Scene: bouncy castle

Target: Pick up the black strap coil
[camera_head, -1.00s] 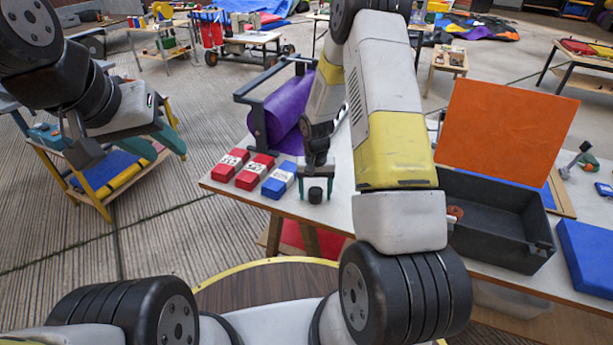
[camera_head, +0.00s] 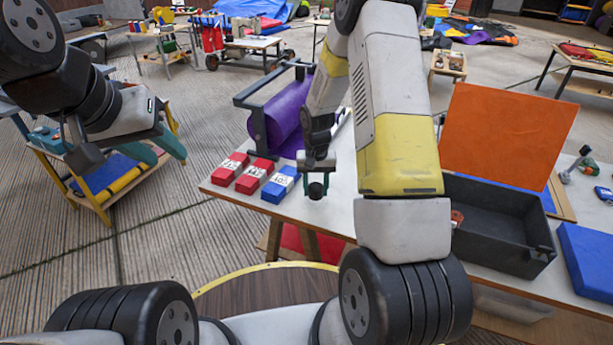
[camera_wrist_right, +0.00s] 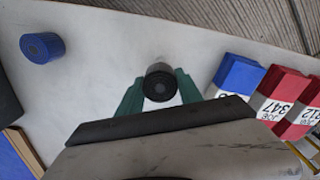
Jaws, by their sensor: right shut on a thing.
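The black strap coil (camera_head: 316,190) is between the fingers of my right gripper (camera_head: 317,184), above the white table near the blue box. In the right wrist view the coil (camera_wrist_right: 160,83) sits between the two green fingertips of the right gripper (camera_wrist_right: 160,88), which touch its sides. The right gripper is shut on it. My left gripper (camera_head: 128,158) hangs at the left, away from the table; its green fingers are apart and nothing shows between them.
Two red boxes (camera_head: 230,167) and a blue box (camera_head: 281,184) lie left of the right gripper. A purple roll (camera_head: 288,118) on a black stand is behind. A blue coil (camera_wrist_right: 42,48) lies on the table (camera_wrist_right: 100,50). A black crate (camera_head: 500,258) stands to the right.

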